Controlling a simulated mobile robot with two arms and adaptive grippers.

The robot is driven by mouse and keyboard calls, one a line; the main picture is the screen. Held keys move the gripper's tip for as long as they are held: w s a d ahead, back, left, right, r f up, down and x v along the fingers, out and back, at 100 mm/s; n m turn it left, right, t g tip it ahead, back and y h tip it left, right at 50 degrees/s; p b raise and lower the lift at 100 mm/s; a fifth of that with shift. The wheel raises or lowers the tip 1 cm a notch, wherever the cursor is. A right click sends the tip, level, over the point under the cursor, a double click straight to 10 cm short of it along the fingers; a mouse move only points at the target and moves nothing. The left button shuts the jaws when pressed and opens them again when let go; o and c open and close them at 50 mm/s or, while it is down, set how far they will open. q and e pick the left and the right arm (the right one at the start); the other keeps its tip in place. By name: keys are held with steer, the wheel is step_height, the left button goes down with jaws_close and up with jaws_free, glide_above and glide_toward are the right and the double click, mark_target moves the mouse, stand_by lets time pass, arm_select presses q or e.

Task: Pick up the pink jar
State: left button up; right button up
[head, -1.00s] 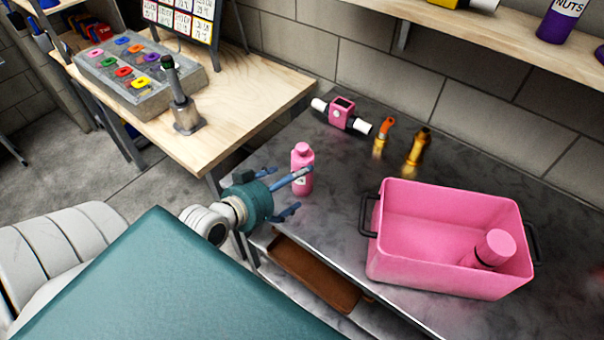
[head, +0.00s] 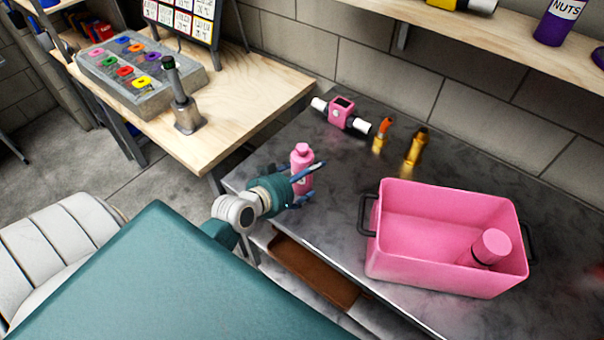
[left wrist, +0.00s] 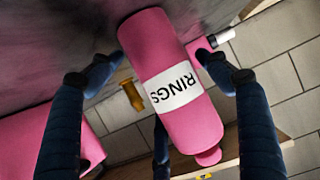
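A pink jar (head: 302,158) with a narrower cap stands upright near the left edge of the dark metal bench. In the left wrist view the jar (left wrist: 172,72) fills the middle, and its white label reads RINGS. My left gripper (head: 305,184) is at the jar, low on its near side. In the wrist view its dark fingers are spread on both sides of the jar, with gaps visible, and a third finger is partly hidden behind it. The gripper looks open. My right gripper is not in view.
A pink bin (head: 440,275) with a black handle holds another pink cylinder (head: 491,248), right of the jar. A wooden table (head: 235,100) adjoins at left; a shelf (head: 500,35) hangs above.

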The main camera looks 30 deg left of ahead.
arm_select(q)
steer(key=c, duration=0.8)
